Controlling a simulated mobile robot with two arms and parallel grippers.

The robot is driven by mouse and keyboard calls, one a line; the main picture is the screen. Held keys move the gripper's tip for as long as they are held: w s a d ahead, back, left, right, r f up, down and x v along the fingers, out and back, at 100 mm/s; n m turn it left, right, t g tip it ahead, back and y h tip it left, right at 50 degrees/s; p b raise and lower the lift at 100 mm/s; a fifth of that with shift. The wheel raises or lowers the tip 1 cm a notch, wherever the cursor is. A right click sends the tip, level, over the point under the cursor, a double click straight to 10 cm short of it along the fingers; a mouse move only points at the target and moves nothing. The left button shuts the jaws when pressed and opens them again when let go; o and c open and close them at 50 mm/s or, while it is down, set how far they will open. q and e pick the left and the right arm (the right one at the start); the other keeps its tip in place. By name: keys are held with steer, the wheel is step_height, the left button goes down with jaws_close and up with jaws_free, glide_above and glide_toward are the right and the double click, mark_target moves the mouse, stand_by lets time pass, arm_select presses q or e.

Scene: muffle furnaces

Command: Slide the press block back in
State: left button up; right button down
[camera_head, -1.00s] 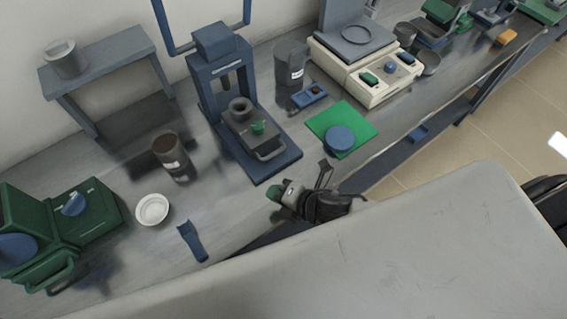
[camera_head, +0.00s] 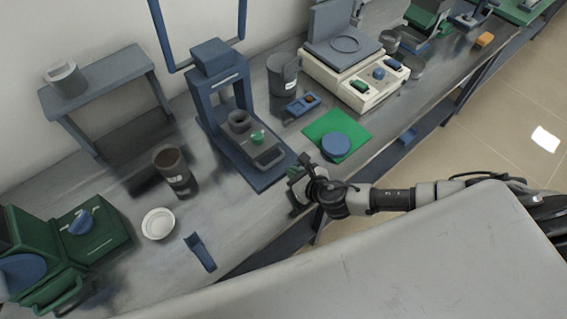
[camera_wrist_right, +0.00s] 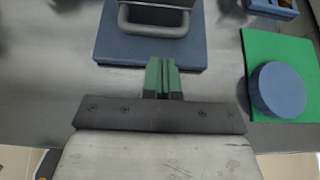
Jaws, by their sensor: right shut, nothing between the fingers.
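The blue press (camera_head: 222,92) stands on the bench with its base plate reaching toward the front edge. The grey press block (camera_head: 252,146) sits on this base, pulled out in front of the press frame, with a ring and a green knob on top and a handle at its front. In the right wrist view the handle (camera_wrist_right: 152,32) is at the top, above the blue base plate (camera_wrist_right: 150,56). My right gripper (camera_head: 296,180) is just in front of the base plate. Its green fingers (camera_wrist_right: 161,76) are shut and empty, pointing at the handle but apart from it. My left gripper is not in view.
A green mat (camera_head: 338,134) with a blue disc (camera_head: 335,146) lies right of the press. A dark cup (camera_head: 175,171), white dish (camera_head: 158,223) and blue scoop (camera_head: 200,252) lie to the left. A cream scale (camera_head: 354,74) stands at back right.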

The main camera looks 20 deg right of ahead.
mark_target(270, 148)
steer(key=shift+w+r+p+x, duration=0.1)
steer(key=shift+r+x, duration=0.05)
steer(key=shift+x, duration=0.6)
steer(key=shift+w+r+p+x, duration=0.1)
steer(key=shift+r+x, duration=0.05)
steer(key=shift+x, duration=0.55)
steer(key=shift+w+r+p+x, duration=0.1)
steer(key=shift+r+x, duration=0.05)
steer(key=shift+x, duration=0.6)
steer(key=shift+s, duration=0.1)
steer(key=w+a, duration=0.1)
steer(key=w, duration=0.1)
steer(key=w+a, duration=0.1)
steer(key=w, duration=0.2)
steer(key=w+a, duration=0.1)
steer(key=w, duration=0.1)
steer(key=shift+w, duration=0.35)
steer(key=shift+d+r, duration=0.1)
steer(key=shift+r, duration=0.1)
steer(key=shift+d, duration=0.1)
